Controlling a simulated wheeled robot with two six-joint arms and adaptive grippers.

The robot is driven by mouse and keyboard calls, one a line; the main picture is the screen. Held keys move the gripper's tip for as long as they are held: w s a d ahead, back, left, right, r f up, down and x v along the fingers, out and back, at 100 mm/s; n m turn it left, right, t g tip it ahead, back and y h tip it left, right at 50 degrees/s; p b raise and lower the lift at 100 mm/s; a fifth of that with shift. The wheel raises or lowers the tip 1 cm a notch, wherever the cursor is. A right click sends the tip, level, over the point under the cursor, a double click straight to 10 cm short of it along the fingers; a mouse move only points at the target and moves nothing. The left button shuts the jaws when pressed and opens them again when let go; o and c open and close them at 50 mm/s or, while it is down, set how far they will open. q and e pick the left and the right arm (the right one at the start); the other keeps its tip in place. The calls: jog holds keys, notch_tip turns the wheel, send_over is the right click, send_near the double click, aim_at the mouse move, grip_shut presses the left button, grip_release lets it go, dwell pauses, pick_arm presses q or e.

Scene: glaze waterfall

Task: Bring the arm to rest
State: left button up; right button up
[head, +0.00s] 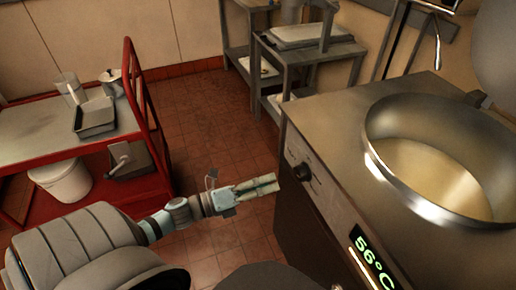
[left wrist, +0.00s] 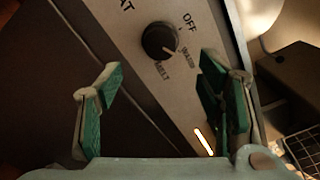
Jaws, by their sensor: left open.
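My left gripper (head: 262,186) is in front of the steel machine, close to its black knob (head: 302,171). Its two green-padded fingers are apart in the left wrist view (left wrist: 160,98), with nothing between them. There the knob (left wrist: 158,39) is beyond the fingertips, with a gap in the picture. It has the labels OFF, WARM and MELT around it; its exact setting is hard to tell. My right gripper is not in view.
The machine's top holds a round steel bowl (head: 385,190) of pale liquid, and its display (head: 375,262) reads 56°C. A red cart (head: 150,120) with a tray and containers stands at left. Grey tables (head: 300,55) stand behind. Tiled floor (head: 215,120) between is clear.

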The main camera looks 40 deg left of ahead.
pick_arm(q)
jog(key=v, duration=0.2)
jog(key=shift+s+a, duration=0.15)
jog(key=shift+s, duration=0.1)
dwell(0.3)
